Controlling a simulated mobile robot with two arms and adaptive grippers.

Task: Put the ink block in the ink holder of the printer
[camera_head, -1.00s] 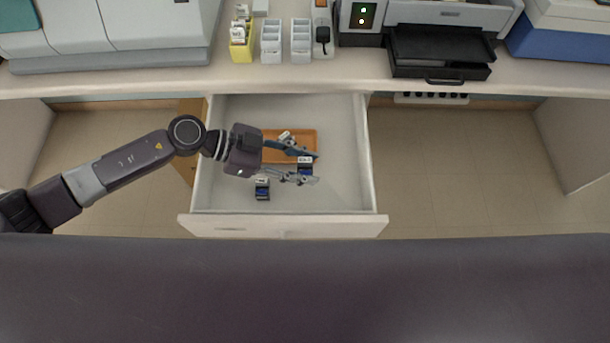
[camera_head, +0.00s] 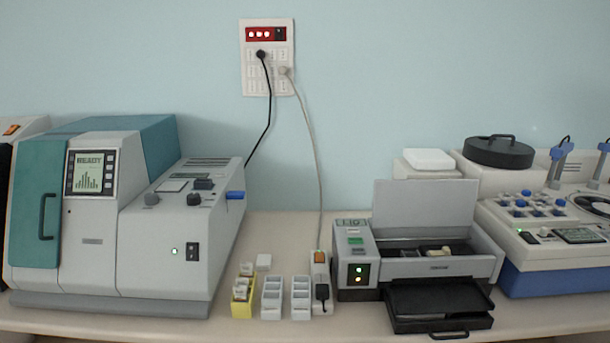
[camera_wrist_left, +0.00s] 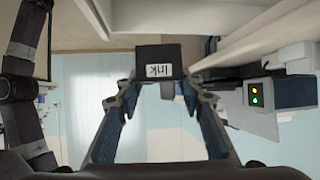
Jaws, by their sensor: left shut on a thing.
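My left gripper (camera_wrist_left: 158,88) is shut on a black ink block (camera_wrist_left: 155,64) with a white "Ink" label, held between its fingertips in the left wrist view. Neither the gripper nor the block shows in the head view. The printer (camera_head: 440,266) stands on the counter, right of centre, with its upper lid (camera_head: 424,207) raised. Pale and dark parts show in its open top; I cannot tell which is the ink holder. Its panel with green and orange lights also shows at the right of the left wrist view (camera_wrist_left: 259,92), apart from the block. My right gripper is not in view.
Left of the printer stand a power strip (camera_head: 320,270), white racks (camera_head: 272,298) and a yellow rack (camera_head: 242,304) with small pale items. A large grey machine (camera_head: 165,250) is at left. A black tray (camera_head: 437,300) juts from the printer's front.

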